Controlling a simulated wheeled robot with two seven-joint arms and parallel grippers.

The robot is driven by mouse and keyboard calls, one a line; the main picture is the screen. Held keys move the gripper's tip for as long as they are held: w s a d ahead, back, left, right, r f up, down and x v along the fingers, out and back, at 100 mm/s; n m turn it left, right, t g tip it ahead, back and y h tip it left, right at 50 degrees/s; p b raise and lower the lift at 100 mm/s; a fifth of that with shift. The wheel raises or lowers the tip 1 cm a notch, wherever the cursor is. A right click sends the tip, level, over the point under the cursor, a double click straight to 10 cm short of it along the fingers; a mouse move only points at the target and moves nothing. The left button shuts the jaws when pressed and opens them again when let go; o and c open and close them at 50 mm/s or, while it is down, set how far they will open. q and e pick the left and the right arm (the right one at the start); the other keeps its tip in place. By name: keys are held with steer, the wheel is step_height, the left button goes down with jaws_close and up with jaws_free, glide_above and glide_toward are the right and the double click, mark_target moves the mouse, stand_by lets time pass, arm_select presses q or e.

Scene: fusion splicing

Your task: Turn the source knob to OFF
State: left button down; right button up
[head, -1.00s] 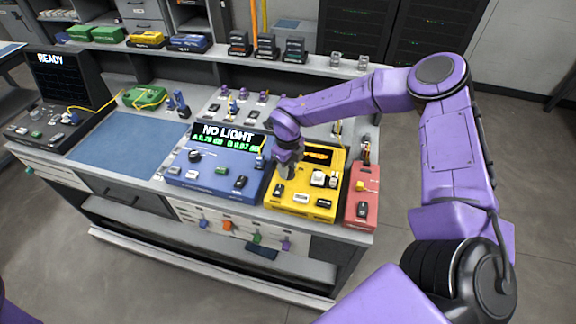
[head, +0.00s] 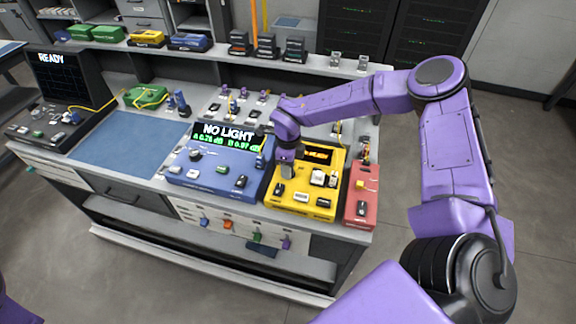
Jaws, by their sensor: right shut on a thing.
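The source knob is most likely on the yellow box (head: 306,199) on the bench, under my gripper, and I cannot see it clearly. The yellow box has a small dark display (head: 318,153) with orange text, too small to read for certain. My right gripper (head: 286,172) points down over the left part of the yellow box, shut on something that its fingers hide. The blue meter (head: 215,178) beside it reads "NO LIGHT" in white with green figures below. My left gripper is not in view; only a bit of purple shows at the lower left edge.
A red box (head: 361,193) stands right of the yellow box. A blue mat (head: 125,142) lies clear left of the meter. A dark machine (head: 62,85) reading "READY" stands far left. Small connectors and a rear shelf (head: 215,50) lie behind.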

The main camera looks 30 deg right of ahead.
steer(key=o, duration=1)
steer(key=shift+o, duration=0.2)
steer(key=shift+r, duration=0.35)
step_height(320, 180, up, 10)
steer(key=b, duration=0.2)
steer(key=shift+f, duration=0.1)
